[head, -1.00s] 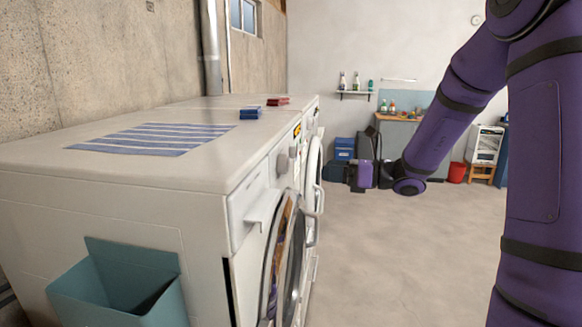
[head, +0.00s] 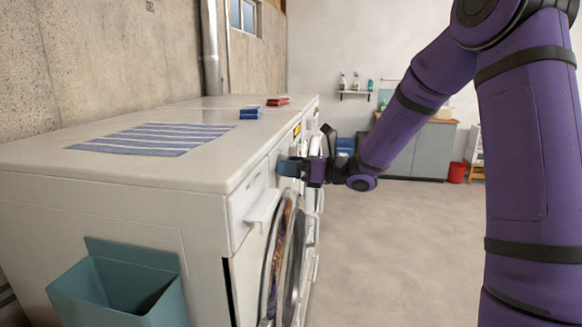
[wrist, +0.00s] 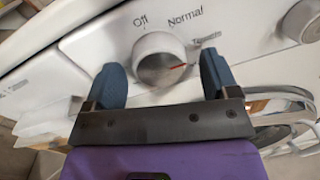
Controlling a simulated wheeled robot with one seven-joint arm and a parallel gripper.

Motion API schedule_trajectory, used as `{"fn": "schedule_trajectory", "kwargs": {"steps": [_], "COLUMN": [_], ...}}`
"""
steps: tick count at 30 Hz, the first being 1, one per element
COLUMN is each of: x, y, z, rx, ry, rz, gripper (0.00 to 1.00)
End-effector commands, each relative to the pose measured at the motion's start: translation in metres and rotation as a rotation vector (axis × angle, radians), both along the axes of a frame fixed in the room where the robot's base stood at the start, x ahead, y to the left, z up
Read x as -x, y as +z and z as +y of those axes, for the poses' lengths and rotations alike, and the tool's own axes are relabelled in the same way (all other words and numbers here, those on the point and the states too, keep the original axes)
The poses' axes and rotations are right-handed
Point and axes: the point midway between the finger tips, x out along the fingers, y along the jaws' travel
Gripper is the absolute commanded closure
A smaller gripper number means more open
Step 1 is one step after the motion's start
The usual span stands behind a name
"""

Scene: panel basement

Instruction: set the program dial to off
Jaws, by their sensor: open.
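The program dial (wrist: 160,60) is a round white knob on the washer's front panel. Its red mark points right, on the side of the third, blurred label and away from "Off" (wrist: 140,21) and "Normal" (wrist: 185,17). My gripper (head: 287,168) is at the panel of the near washer (head: 232,220). In the wrist view its two blue fingers stand open on either side of the dial, with a small gap showing on each side. In the head view my gripper hides the dial.
Another knob (wrist: 302,20) shows at the right in the wrist view.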

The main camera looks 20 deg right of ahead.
Motion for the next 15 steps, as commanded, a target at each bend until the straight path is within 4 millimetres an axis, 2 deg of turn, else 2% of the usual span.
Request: {"fn": "schedule_trajectory", "kwargs": {"steps": [5,8,12,15], "x": [0.0,0.0,0.0001,0.0001], "y": [0.0,0.0001,0.0,0.0], "z": [0.0,-0.0001,-0.0002,-0.0003], "rx": [0.0,0.0,0.0,0.001], "ry": [0.0,0.0,0.0,0.0], "rz": [0.0,0.0,0.0,-0.001], "gripper": [0.2,0.38,0.69,0.69]}}
